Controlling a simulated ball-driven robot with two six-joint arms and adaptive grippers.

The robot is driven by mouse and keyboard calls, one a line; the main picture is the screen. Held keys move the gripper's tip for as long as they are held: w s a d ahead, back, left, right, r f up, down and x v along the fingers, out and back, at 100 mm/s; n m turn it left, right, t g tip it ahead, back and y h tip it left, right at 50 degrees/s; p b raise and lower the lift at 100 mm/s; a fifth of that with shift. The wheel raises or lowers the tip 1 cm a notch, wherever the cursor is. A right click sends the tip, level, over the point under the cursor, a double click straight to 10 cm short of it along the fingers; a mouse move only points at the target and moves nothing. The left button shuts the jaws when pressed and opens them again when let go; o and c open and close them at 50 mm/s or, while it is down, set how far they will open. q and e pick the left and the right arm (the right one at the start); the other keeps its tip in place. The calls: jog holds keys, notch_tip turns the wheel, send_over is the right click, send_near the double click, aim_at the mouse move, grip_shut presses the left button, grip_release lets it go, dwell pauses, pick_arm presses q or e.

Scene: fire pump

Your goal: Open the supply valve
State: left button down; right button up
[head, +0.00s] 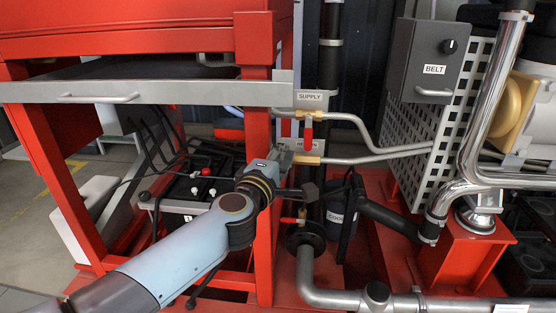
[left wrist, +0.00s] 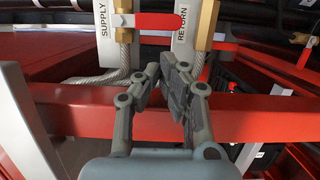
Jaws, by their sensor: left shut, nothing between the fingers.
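The supply valve (head: 308,115) is brass, on a metal pipe below the SUPPLY label (head: 310,97) in the head view. My left gripper (head: 284,157) is beside the return valve (head: 306,160), below and left of the handle. In the left wrist view its fingers (left wrist: 165,72) are shut and empty, apart from the handle. My right gripper is out of view.
A red frame post (head: 265,240) stands just behind my left wrist. A grey drawer front (head: 150,92) lies above my arm. A grey BELT control box (head: 430,60) and chrome pipes (head: 490,90) are at right. Grey floor (head: 25,220) shows at far left.

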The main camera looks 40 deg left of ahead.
aim_at(308, 133)
pick_arm(q)
jog(key=x, duration=0.5)
jog(key=shift+b, duration=0.3)
jog(key=shift+d+f+n+b, duration=0.15)
jog(key=shift+n+b, duration=0.15)
jog(key=shift+b, duration=0.2)
jog(key=shift+w+f+n+b, duration=0.1)
jog(key=shift+n+b, duration=0.2)
